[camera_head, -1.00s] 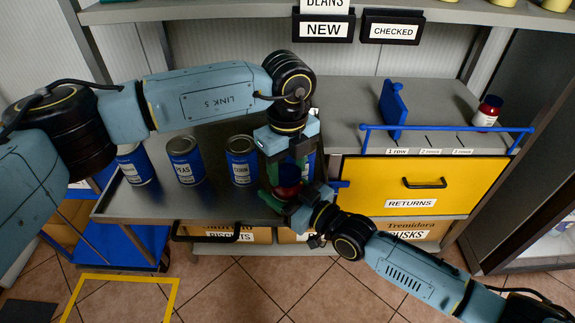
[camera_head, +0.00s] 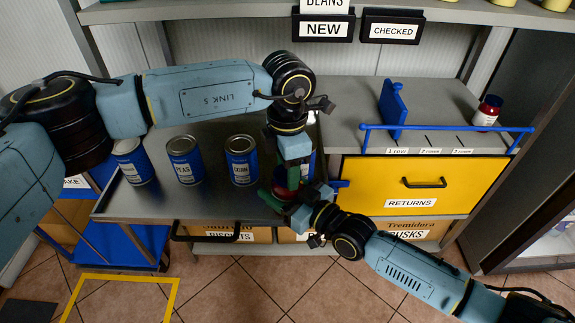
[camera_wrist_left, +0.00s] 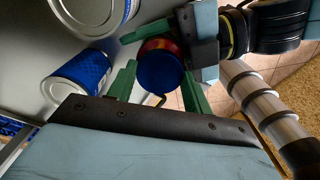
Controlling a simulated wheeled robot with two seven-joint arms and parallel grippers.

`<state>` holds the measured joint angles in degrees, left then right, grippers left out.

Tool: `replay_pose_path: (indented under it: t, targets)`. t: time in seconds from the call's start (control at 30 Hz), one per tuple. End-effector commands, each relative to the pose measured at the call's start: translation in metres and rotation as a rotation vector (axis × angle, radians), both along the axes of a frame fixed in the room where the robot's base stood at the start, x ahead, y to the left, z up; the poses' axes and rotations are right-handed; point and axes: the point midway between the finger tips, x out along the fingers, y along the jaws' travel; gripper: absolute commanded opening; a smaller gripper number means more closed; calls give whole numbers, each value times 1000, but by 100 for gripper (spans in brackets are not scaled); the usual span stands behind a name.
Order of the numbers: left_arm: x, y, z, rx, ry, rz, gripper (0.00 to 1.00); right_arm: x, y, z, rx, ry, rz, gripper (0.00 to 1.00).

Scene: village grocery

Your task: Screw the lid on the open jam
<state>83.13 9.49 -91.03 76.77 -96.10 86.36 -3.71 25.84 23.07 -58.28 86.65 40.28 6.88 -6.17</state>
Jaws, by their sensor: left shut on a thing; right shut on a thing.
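The jam jar (camera_head: 281,190) is red and mostly hidden between my two grippers, in front of the grey counter. In the left wrist view its blue lid (camera_wrist_left: 161,73) faces the camera, with a red band of jar (camera_wrist_left: 157,44) beside it. My left gripper (camera_head: 292,175) points down from above and is shut on the lid. My right gripper (camera_head: 290,196) comes in from the lower right and is shut on the jar. Whether the lid sits fully down on the jar is hidden by the fingers.
Several blue-labelled cans, one marked peas (camera_head: 185,160), stand on the grey counter (camera_head: 215,205) to the left. A second red jar (camera_head: 487,112) stands on the right shelf behind a blue rail (camera_head: 445,128). The yellow returns drawer (camera_head: 405,200) is below.

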Motion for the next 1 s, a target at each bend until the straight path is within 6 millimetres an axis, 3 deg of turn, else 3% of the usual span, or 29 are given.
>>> replay_pose_path:
  t: [0.6,0.7,0.83,0.87,1.0]
  targets:
    - [0,0,-1,1,0,-1140,23,0,0,0,0,0,0,0]
    - [0,0,-1,1,0,-1238,23,0,0,0,0,0,0,0]
    - [0,0,-1,1,0,-1232,23,0,0,0,0,0,0,0]
    - [0,0,-1,1,0,-1231,54,0,0,0,0,0,0,0]
    - [0,0,-1,1,0,-1230,72,0,0,0,0,0,0,0]
